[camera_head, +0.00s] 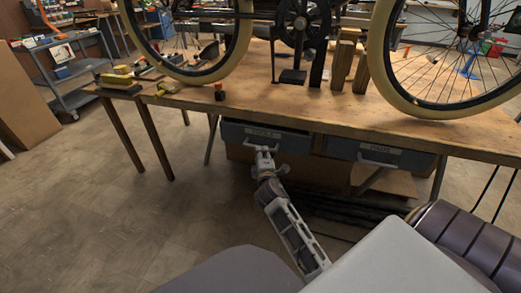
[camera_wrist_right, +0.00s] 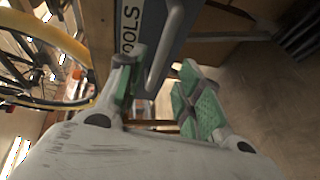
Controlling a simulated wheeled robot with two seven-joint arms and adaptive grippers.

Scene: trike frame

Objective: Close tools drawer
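The tools drawer (camera_head: 236,133) is a blue-grey drawer under the front edge of the wooden workbench, with a white label reading TOOLS. Its front sits close below the bench edge; I cannot tell how far it stands out. My right gripper (camera_head: 264,150) is right at the drawer's front, covering part of its handle. In the right wrist view my right gripper (camera_wrist_right: 162,90) has its green-padded fingers apart, and the drawer handle (camera_wrist_right: 163,48) lies just beyond the gap between them. Contact is unclear. The drawer front also shows there (camera_wrist_right: 180,25). My left gripper is not in view.
A second blue-grey drawer (camera_head: 405,160) with a handle is to the right. The workbench (camera_head: 300,105) carries a trike frame with large wheels (camera_head: 240,50), wooden blocks and small tools. A grey cart (camera_head: 75,75) stands at the left. The floor left of my arm is clear.

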